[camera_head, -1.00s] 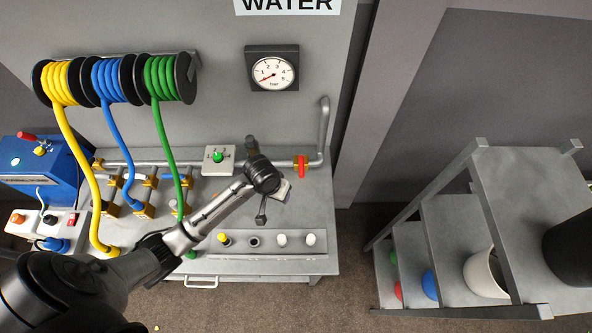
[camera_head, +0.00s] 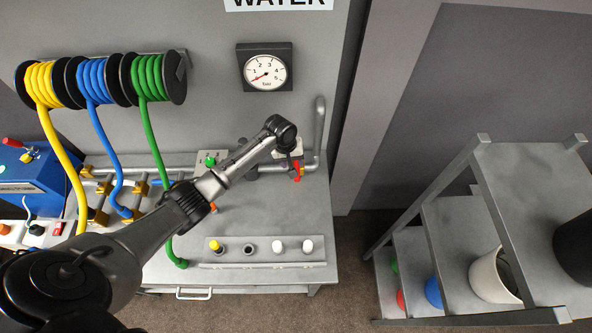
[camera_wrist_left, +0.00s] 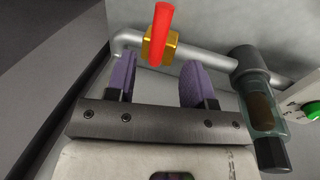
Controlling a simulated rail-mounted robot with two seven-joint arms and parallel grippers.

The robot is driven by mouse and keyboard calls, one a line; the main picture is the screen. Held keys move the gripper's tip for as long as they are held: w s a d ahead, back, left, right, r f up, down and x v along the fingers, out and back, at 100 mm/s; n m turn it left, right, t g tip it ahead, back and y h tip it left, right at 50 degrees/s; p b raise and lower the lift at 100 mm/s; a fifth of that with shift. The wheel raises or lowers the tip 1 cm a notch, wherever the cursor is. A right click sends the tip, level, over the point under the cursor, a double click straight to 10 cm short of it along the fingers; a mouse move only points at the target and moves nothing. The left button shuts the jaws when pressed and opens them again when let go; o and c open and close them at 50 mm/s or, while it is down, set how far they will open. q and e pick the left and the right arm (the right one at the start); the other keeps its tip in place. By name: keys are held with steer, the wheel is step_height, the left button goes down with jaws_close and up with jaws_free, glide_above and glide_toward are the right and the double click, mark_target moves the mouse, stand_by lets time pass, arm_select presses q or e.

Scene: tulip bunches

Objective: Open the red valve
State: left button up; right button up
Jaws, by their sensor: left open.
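The red valve (camera_head: 297,173) sits on the grey pipe at the right end of the bench. In the left wrist view its red handle (camera_wrist_left: 162,30) stands up from a brass body (camera_wrist_left: 158,50). My left gripper (camera_wrist_left: 158,82) is open and empty there, its two purple pads apart with the valve just beyond them, roughly between them. The handle appears not to be touched. In the head view my left gripper (camera_head: 291,156) is mostly hidden behind its wrist, right by the valve. My right gripper is not in view.
A pressure gauge (camera_head: 265,68) hangs on the wall above, its needle low. A box with a green button (camera_head: 210,160) stands left of the valve. In the wrist view a clear-bowled fitting (camera_wrist_left: 258,105) sits on the pipe close to the right finger. Hose reels (camera_head: 100,80) hang at left.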

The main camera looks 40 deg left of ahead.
arm_select(q)
steer(key=f, duration=0.4)
steer(key=w+d+f, duration=0.1)
steer(key=f, duration=0.1)
steer(key=shift+f, duration=0.2)
jaws_close()
stand_by(0.4)
